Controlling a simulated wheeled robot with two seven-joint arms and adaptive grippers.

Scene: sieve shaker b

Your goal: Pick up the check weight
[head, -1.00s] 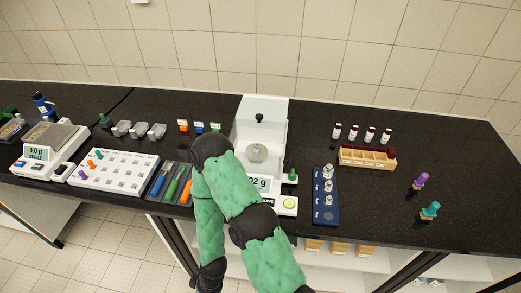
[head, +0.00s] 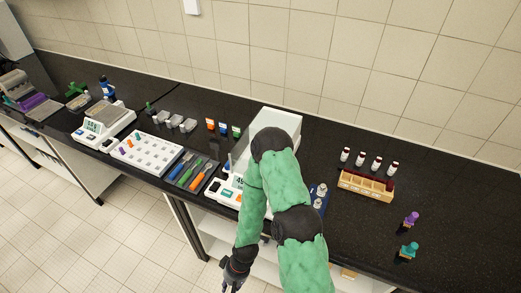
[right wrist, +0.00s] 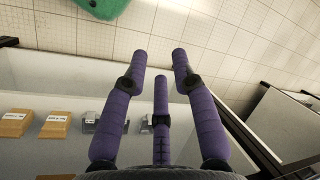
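The blue weight tray (head: 318,206) stands on the black bench, largely hidden behind my green right arm in the head view. A small metal weight (head: 321,189) shows in it at the arm's right edge; I cannot tell whether it is the check weight. My right gripper is at the bottom edge of the head view, in front of and below the bench edge, its fingers mostly cut off. In the right wrist view my right gripper (right wrist: 159,62) has its purple fingers spread, with nothing between them. My left gripper is not in view.
The white balance (head: 275,120) is partly behind my arm. A wooden vial rack (head: 366,186) and purple (head: 411,219) and teal (head: 408,251) knobbed pieces stand to the right. Under the bench, a shelf holds cardboard boxes (right wrist: 55,124). The bench's right end is mostly clear.

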